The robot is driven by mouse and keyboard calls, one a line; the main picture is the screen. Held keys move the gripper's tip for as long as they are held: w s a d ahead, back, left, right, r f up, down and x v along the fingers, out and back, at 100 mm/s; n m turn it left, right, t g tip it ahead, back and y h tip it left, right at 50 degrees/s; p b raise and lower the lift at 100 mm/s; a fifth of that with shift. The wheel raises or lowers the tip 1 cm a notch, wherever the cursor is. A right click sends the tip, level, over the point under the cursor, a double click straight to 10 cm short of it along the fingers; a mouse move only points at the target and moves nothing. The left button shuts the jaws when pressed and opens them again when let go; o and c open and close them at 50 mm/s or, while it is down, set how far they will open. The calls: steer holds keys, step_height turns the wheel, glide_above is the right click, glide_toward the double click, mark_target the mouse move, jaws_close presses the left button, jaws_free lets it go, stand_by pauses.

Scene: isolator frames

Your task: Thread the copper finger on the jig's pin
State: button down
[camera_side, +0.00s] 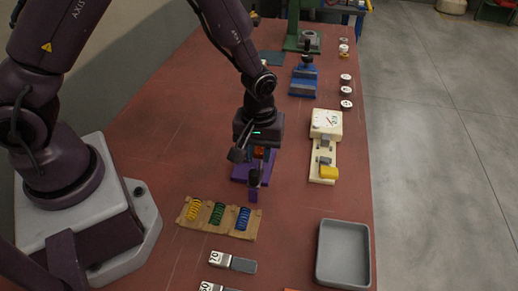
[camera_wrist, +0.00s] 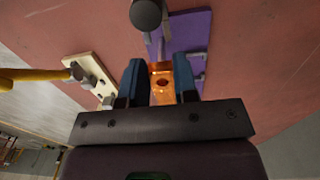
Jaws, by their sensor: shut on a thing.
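My gripper (camera_side: 259,150) is shut on the copper finger (camera_wrist: 161,94), an orange metal piece with a dark round hole, held between the two blue-black fingers (camera_wrist: 160,76). A small orange patch of the copper finger shows under my gripper in the side view. The jig is a purple plate (camera_wrist: 191,28) with several grey posts and a black ball knob (camera_wrist: 146,14); in the side view the jig (camera_side: 239,173) lies below my gripper. The copper finger overlaps the jig in the wrist view. I cannot tell which post is the pin, or whether the hole is around it.
A cream fixture with a dial (camera_side: 326,123) stands right of the jig. A wooden rack (camera_side: 222,232) with yellow, green and blue springs lies in front. A grey tray (camera_side: 344,253) is at front right. A blue vise (camera_side: 304,78) stands behind. Red table is clear between them.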

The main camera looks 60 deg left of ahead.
mark_target(259, 154)
steer(key=shift+f, duration=1.1)
steer(key=shift+r, duration=0.15)
steer(key=shift+r, duration=0.7)
steer(key=shift+f, duration=0.8)
stand_by(0.8)
steer(key=c, duration=0.8)
jaws_free()
step_height(259, 154, up, 13)
steer(key=shift+f, duration=0.1)
